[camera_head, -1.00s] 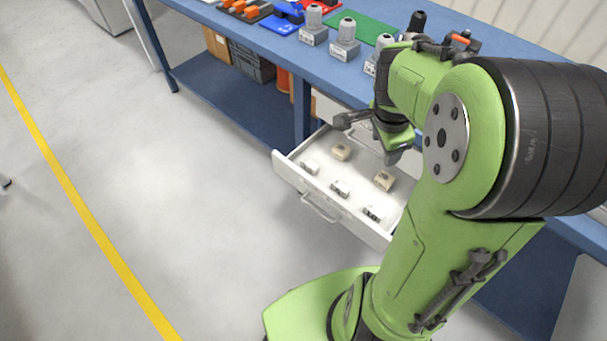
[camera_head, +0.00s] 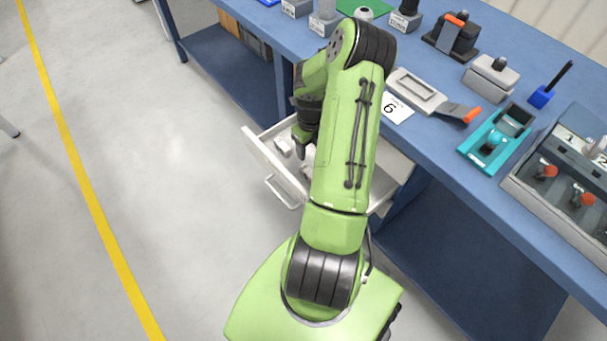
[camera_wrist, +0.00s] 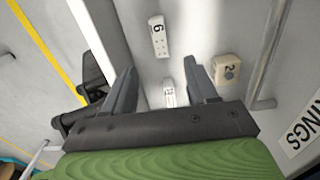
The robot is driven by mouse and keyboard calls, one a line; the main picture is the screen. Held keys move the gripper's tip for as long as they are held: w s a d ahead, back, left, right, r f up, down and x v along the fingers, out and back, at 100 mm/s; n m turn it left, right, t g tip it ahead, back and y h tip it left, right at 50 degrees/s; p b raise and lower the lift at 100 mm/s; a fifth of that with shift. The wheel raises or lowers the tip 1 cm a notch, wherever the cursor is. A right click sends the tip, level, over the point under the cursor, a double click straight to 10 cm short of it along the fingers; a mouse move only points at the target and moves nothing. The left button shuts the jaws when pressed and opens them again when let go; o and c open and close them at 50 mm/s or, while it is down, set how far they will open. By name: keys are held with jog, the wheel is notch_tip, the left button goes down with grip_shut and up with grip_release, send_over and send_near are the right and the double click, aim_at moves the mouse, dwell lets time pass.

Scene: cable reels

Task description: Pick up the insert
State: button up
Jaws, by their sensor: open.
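My gripper (camera_wrist: 160,68) is open and empty, its two grey fingers reaching over the open white drawer. Several small inserts lie in the drawer: a pale one marked 6 (camera_wrist: 158,37) beyond the fingertips, a beige one marked 2 (camera_wrist: 228,69) right of the right finger, and a pale one (camera_wrist: 168,95) that appears between the fingers, its marking hard to read. I cannot tell how far below the fingers it lies. In the head view my gripper (camera_head: 302,148) is low over the drawer, beside a pale insert (camera_head: 283,146); my arm hides most of the drawer.
The drawer's front wall (camera_head: 268,165) stands out from under the blue workbench (camera_head: 432,140). On the bench are a grey frame (camera_head: 418,90), a card marked 6 (camera_head: 395,108), a teal fixture (camera_head: 496,140) and a box with orange knobs (camera_head: 565,182). The floor at left is clear.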

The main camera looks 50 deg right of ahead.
aim_at(309, 171)
notch_tip(309, 171, down, 13)
jog(key=b, duration=0.4)
jog(key=shift+f+b, duration=0.2)
jog(key=shift+b, duration=0.15)
jog(key=shift+a+r, duration=0.1)
jog(key=shift+r, duration=0.05)
jog(key=c, duration=1.1)
jog(key=shift+o, duration=0.2)
jog(key=shift+r, duration=0.1)
